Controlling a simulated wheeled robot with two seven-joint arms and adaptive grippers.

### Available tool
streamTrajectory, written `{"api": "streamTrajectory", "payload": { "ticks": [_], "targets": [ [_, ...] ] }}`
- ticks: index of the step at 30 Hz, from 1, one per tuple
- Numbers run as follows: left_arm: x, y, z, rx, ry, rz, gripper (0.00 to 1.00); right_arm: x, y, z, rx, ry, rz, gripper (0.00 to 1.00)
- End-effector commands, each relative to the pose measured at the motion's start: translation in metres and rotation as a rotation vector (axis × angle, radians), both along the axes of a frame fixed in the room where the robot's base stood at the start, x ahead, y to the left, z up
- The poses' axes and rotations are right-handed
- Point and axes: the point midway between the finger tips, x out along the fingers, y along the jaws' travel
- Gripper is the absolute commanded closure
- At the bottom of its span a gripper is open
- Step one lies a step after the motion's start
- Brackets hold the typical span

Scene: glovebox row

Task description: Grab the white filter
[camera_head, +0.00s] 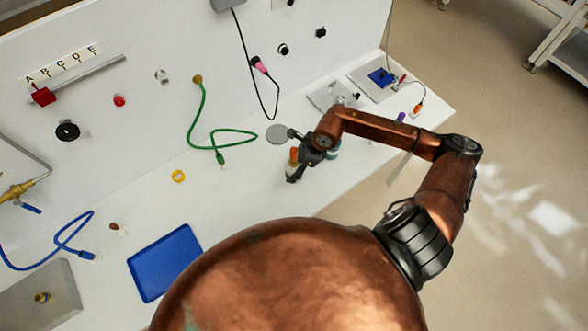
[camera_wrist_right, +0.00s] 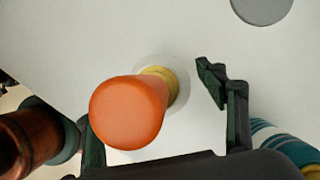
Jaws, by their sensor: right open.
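I cannot pick out the white filter with certainty. My right gripper (camera_head: 293,158) is open over the bench. Between its fingers in the head view is an upright orange-topped piece (camera_head: 294,153). In the right wrist view my right gripper (camera_wrist_right: 155,110) has its fingers spread on either side of this orange-topped piece (camera_wrist_right: 128,112), with a gap on the right. Its gold base (camera_wrist_right: 161,83) has a pale round rim (camera_wrist_right: 180,108) around it; I cannot tell whether that rim is the filter. My left gripper is out of view.
A teal-and-white banded cylinder (camera_wrist_right: 283,140) stands close to the right finger. A grey disc (camera_head: 277,134) lies beyond the gripper. A green hose (camera_head: 205,125) and yellow ring (camera_head: 178,176) lie left. A blue tray (camera_head: 165,262) sits near the front edge.

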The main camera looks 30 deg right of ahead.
Motion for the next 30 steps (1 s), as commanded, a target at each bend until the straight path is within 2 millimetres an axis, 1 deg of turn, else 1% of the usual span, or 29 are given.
{"api": "streamTrajectory", "payload": {
  "ticks": [1, 4, 6, 10, 18, 26, 27, 30],
  "targets": [
    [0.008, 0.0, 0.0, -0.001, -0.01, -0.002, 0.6, 0.0, 0.0, 0.0, 0.0, 0.0, 0.001, 0.34],
    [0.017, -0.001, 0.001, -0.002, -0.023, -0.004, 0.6, 0.001, 0.0, 0.0, 0.0, -0.001, 0.002, 0.34],
    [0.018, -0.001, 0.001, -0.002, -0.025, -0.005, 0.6, 0.0, 0.0, 0.0, 0.0, -0.001, 0.002, 0.39],
    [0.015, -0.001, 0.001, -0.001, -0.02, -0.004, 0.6, 0.0, 0.0, 0.0, 0.0, -0.001, 0.002, 0.48],
    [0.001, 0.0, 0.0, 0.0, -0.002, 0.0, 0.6, 0.0, 0.0, 0.0, -0.001, 0.0, 0.002, 0.67],
    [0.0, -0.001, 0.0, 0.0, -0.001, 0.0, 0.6, 0.0, 0.0, 0.0, -0.001, 0.0, 0.002, 0.84],
    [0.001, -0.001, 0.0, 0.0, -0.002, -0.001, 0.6, 0.001, 0.0, 0.001, 0.0, -0.002, 0.003, 0.86],
    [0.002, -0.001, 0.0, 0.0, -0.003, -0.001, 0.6, 0.001, 0.0, 0.001, -0.001, -0.002, 0.002, 0.86]
  ]
}}
